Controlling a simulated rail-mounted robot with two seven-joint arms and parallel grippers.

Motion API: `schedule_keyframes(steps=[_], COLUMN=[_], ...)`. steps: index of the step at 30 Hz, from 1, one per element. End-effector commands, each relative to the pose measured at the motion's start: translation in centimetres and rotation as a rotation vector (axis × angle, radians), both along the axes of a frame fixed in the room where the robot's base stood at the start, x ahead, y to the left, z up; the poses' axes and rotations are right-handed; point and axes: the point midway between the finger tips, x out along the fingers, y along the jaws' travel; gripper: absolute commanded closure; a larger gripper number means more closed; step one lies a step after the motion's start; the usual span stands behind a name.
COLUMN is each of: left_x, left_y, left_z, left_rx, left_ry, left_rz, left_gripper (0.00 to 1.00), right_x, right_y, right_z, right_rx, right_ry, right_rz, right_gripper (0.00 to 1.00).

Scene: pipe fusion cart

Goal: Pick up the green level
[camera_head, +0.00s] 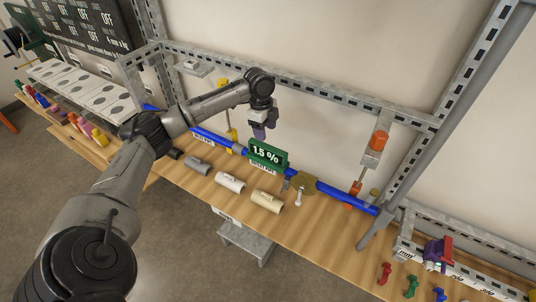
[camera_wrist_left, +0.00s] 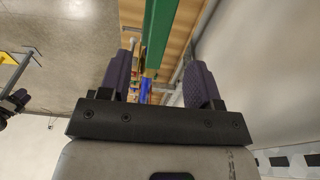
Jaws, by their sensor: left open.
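The green level (camera_head: 267,154) is a green block with a "1.5 %" display, sitting upright on the blue pipe over the workbench. My left gripper (camera_head: 259,135) is above and slightly left of it, pointing down, apart from it. In the left wrist view the level (camera_wrist_left: 158,32) is a green bar beyond the open fingers of my left gripper (camera_wrist_left: 165,82), with nothing held between them. A dark and purple shape at the left edge of the left wrist view looks like my right gripper (camera_wrist_left: 14,103); its jaws are unclear.
The blue pipe (camera_head: 335,193) runs along the wooden bench (camera_head: 310,225). Grey, white and beige fittings (camera_head: 266,201) lie in front. A metal frame (camera_head: 330,95) stands behind. An orange-handled part (camera_head: 377,142) is to the right. Small coloured pieces (camera_head: 410,286) sit at the lower right.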

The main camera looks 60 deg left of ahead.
Motion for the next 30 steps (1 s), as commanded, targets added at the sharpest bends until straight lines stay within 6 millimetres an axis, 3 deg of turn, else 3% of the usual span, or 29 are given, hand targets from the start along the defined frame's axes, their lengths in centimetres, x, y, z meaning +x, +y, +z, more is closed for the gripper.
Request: schedule_keyframes(steps=[6, 16, 24, 30], left_x=[0.2, 0.3, 0.4, 0.4], left_y=[-0.4, -0.6, -0.9, -1.0], left_z=[-3.3, -5.2, -8.6, -9.7], left_rx=[0.001, 0.0, 0.001, 0.002], left_ry=[0.001, 0.001, 0.001, 0.0], left_rz=[0.001, 0.001, 0.001, 0.001], left_gripper=[0.43, 0.43, 0.43, 0.43], right_x=[0.0, 0.0, 0.0, 0.0], right_y=[-0.3, -0.2, 0.0, 0.1], right_z=[0.1, 0.2, 0.7, 0.7], right_rx=[-0.009, -0.007, 0.001, 0.003], right_ry=[0.001, 0.001, 0.001, 0.001], right_rz=[0.005, 0.003, -0.002, -0.002], right_gripper=[0.39, 0.39, 0.39, 0.39])
